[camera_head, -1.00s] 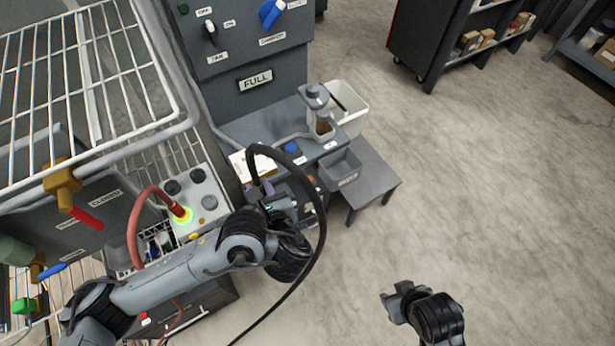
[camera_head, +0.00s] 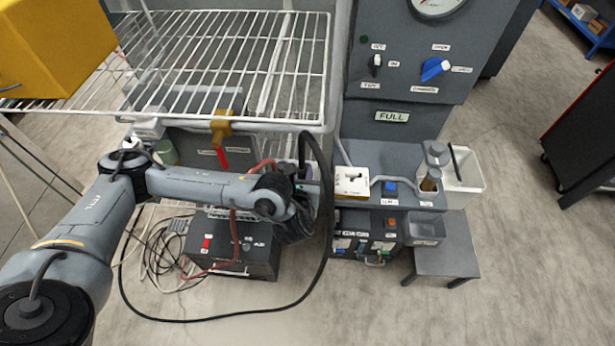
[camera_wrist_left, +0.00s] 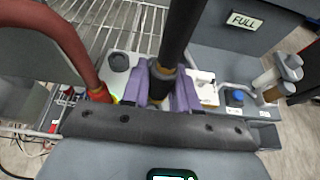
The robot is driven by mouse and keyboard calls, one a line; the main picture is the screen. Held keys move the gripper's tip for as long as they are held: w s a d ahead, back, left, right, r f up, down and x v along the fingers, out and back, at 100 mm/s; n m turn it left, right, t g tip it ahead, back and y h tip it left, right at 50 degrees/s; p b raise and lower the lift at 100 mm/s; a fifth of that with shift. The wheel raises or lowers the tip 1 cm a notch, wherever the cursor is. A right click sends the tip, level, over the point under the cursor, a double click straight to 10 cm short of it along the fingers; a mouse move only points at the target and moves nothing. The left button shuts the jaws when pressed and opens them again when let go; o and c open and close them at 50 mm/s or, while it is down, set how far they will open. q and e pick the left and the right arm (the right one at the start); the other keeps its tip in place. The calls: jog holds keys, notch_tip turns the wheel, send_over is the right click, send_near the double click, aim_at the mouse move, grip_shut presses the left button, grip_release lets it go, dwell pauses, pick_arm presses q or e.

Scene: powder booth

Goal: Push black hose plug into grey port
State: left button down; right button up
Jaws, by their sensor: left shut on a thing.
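My left gripper (camera_head: 303,182) is in front of the booth's wire shelf, its fingers largely hidden by the wrist in the head view. In the left wrist view its purple fingers (camera_wrist_left: 161,88) are shut on the black hose plug (camera_wrist_left: 160,82). The black hose (camera_head: 325,235) arcs over the wrist and drops to the floor. In the wrist view a pale port block (camera_wrist_left: 118,88) lies beyond and left of the plug, with a dark round port (camera_wrist_left: 119,62) on top. The plug is apart from that port. Which port is the grey one is unclear. My right gripper is out of view.
A red hose (camera_wrist_left: 58,40) rises close to the left of the plug. The wire shelf (camera_head: 230,60) overhangs behind my arm. A white switch box (camera_head: 352,182), blue button (camera_head: 390,187) and jar (camera_head: 430,180) stand to the right. Cables lie on the floor.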

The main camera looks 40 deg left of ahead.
pick_arm(q)
jog(key=shift+f+b, duration=1.15)
jog(key=shift+f, duration=0.2)
jog(key=shift+f+b, duration=1.1)
jog(key=shift+f, duration=0.05)
jog(key=shift+f+b, duration=0.4)
jog(key=shift+b, duration=0.05)
jog(key=c, duration=0.8)
grip_release()
jog(key=shift+s+d+r, duration=0.1)
